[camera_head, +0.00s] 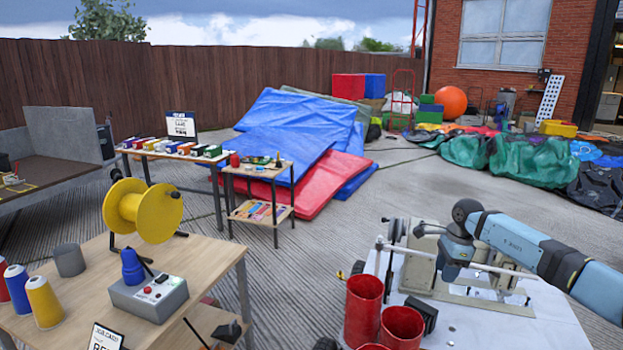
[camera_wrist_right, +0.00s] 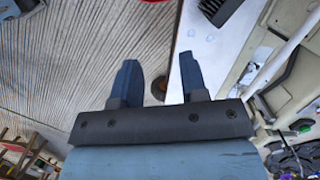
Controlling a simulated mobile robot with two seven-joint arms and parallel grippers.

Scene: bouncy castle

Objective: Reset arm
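My right arm comes in from the right in the camera_head view, and its gripper (camera_head: 452,268) is over the white table with the sewing machine (camera_head: 425,240). In the right wrist view the two dark fingers of the right gripper (camera_wrist_right: 157,72) stand apart with nothing between them. Below them are ribbed grey ground and the white tabletop's edge (camera_wrist_right: 179,50). I cannot tell whether the gripper touches the machine. My left arm and gripper are not in view.
Red cups (camera_head: 363,308) stand at the white table's front left (camera_head: 470,330). A wooden table (camera_head: 205,262) at left holds a yellow spool (camera_head: 148,210), thread cones (camera_head: 44,303) and a grey control box (camera_head: 150,297). Open ground lies between the tables. Blue and red mats (camera_head: 335,180) lie behind.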

